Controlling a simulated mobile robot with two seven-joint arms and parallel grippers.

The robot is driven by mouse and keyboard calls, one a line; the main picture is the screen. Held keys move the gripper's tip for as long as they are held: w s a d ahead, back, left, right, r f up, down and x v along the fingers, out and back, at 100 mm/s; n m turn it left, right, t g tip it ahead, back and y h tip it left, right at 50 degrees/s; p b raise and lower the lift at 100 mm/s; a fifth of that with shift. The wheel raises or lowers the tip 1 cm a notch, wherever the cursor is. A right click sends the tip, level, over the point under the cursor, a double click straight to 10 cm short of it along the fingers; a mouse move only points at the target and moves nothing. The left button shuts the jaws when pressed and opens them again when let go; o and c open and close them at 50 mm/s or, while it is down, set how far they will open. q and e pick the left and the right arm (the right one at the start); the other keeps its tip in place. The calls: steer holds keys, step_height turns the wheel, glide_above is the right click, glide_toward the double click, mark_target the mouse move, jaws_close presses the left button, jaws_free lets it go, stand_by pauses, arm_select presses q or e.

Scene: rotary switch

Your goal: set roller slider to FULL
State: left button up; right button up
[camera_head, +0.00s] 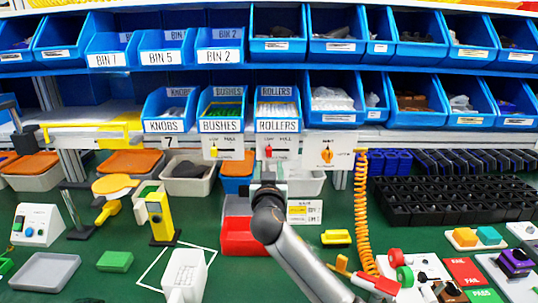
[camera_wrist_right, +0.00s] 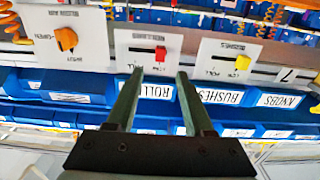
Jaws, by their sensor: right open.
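The roller slider panel (camera_head: 283,141) is a white plate under the ROLLERS bin. Its red knob (camera_head: 268,151) sits toward the left of the slot, on the LOW side of the small labels. In the upside-down right wrist view, the red knob (camera_wrist_right: 160,53) is at the right end of its dark slot. My right gripper (camera_head: 268,178) is just below this panel in the head view, its fingers mostly hidden. In the wrist view, the right gripper (camera_wrist_right: 160,75) is open and empty, with the knob beyond the gap between its fingertips. My left gripper is not in view.
The bushes panel with a yellow knob (camera_head: 213,152) is to the left in the head view. A panel with an orange rotary knob (camera_head: 327,156) is to the right. Blue bins, including the ROLLERS bin (camera_head: 277,126), stand above. A coiled orange cable (camera_head: 361,205) hangs at right.

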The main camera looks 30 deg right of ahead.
mark_target(269, 153)
steer(key=x, duration=0.7)
steer(key=shift+w+d+p, duration=0.2)
steer(key=shift+w+p, duration=0.15)
steer(key=shift+c, duration=0.4)
jaws_close()
stand_by(0.7)
